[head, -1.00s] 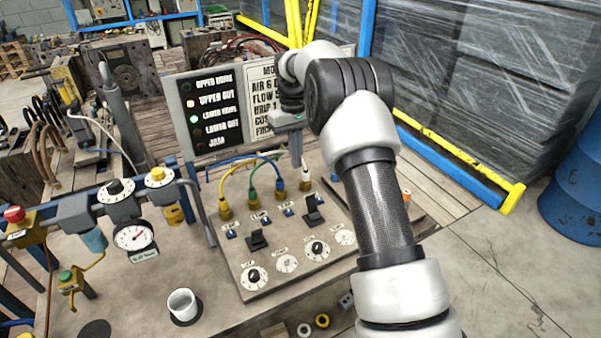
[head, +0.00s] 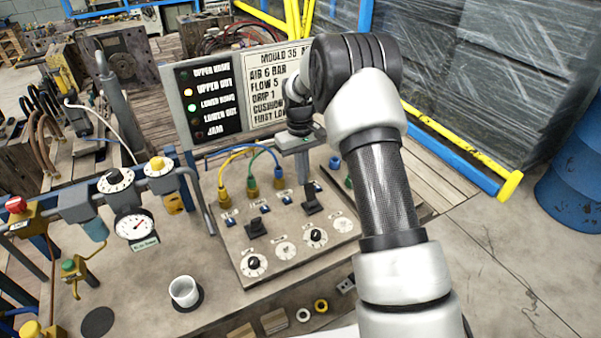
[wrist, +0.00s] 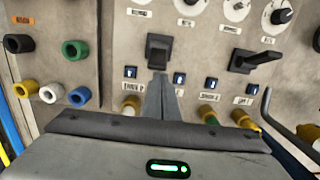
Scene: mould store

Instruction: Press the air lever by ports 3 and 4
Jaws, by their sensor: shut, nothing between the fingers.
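The panel (head: 283,262) has two black levers. The right lever (head: 311,204) stands below the two right-hand ports; in the wrist view it is the lever (wrist: 158,50) at the middle. I cannot read the port numbers. My gripper (head: 308,183) is shut and empty, pointing down just above this lever. In the wrist view the closed fingertips (wrist: 160,78) end right at the lever's edge; I cannot tell whether they touch. The left lever (head: 256,229) stands apart, and also shows in the wrist view (wrist: 252,60). The rightmost port is hidden behind my gripper in the head view.
Yellow, blue and green hoses (head: 236,165) arch behind the levers. A status board (head: 210,102) shows amber and green lights. Dials line the panel's front. A white cup (head: 184,290) and a gauge (head: 135,226) are at left. Coloured sockets (wrist: 74,50) lie beside the panel.

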